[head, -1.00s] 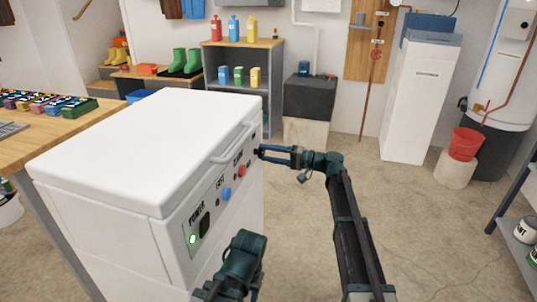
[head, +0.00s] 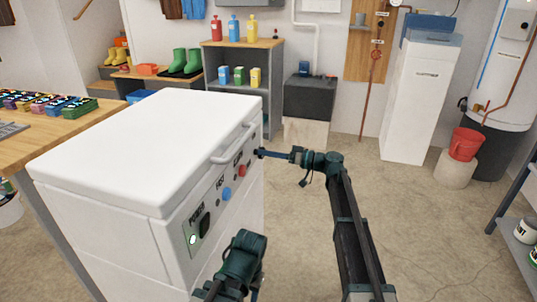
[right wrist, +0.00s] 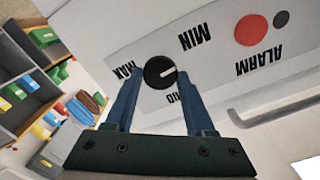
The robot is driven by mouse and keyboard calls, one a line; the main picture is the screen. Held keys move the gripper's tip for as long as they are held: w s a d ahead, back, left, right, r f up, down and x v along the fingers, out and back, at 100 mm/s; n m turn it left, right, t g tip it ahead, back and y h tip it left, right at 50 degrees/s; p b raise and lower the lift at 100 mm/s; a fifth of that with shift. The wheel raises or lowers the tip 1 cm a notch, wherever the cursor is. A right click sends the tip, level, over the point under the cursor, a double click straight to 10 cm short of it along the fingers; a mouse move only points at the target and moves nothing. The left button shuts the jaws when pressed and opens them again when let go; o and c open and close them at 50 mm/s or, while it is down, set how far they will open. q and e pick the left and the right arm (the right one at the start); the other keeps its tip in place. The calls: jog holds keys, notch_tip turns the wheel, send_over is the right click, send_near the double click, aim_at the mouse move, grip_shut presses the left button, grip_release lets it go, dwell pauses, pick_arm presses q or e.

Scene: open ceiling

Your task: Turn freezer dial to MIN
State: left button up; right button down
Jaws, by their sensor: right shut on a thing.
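The white freezer (head: 140,140) has a control panel on its right-hand side. In the right wrist view its dial (right wrist: 160,72) is a round black knob with a white pointer line. The line points right in the picture, between the MIN label (right wrist: 195,36) and a partly hidden label below the knob. The MAX label (right wrist: 125,70) is at the left. My right gripper (right wrist: 158,84) is shut on the dial, one blue finger on each side. In the head view the right gripper (head: 262,153) reaches the panel's far end. The left arm's green part (head: 240,260) shows low in front; its fingers are unclear.
The panel also carries a red ALARM light (right wrist: 251,29), a blue button (head: 227,194) and a power switch (head: 204,224). A handle (head: 236,145) sticks out from the lid above the panel. The floor (head: 410,215) to the right is clear.

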jog(key=shift+n, duration=0.6)
jog(key=shift+c, duration=1.4)
grip_release()
jog(key=v, duration=1.4)
